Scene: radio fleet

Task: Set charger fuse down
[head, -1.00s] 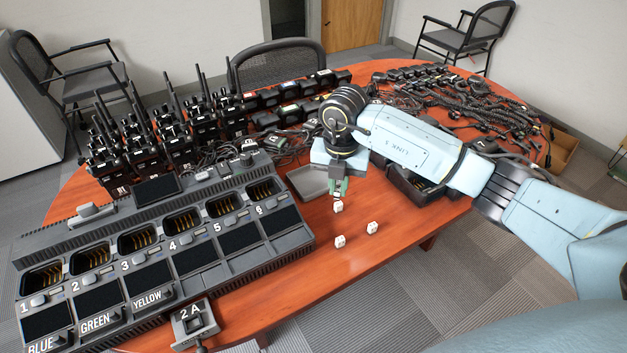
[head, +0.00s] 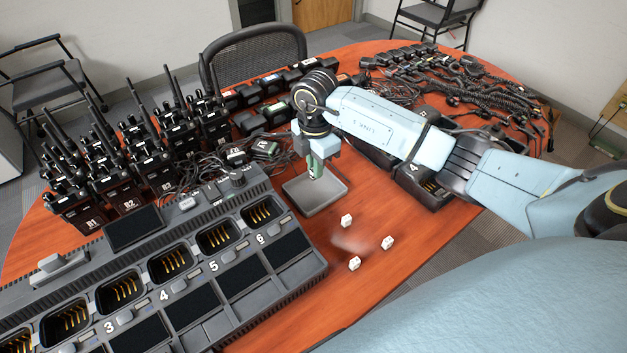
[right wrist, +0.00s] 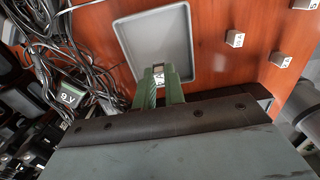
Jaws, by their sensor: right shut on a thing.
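My right gripper (head: 315,174) points down over the grey tray (head: 309,208). Its green fingers are shut on a small white block, the charger fuse (right wrist: 158,71), which shows between the fingertips in the right wrist view. In the head view the fingers mostly hide the fuse. The tray is shallow and rectangular, and its visible floor is empty; it also shows in the right wrist view (right wrist: 172,32). I cannot tell whether the fuse touches the tray floor. My left gripper is not in view.
Three small white cubes (head: 347,220) lie on the wooden table (head: 327,252) in front of the tray. The numbered charger (head: 284,288) stands left of it, with radios (head: 128,193) behind. Tangled cables (head: 215,167) lie near the tray's left side.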

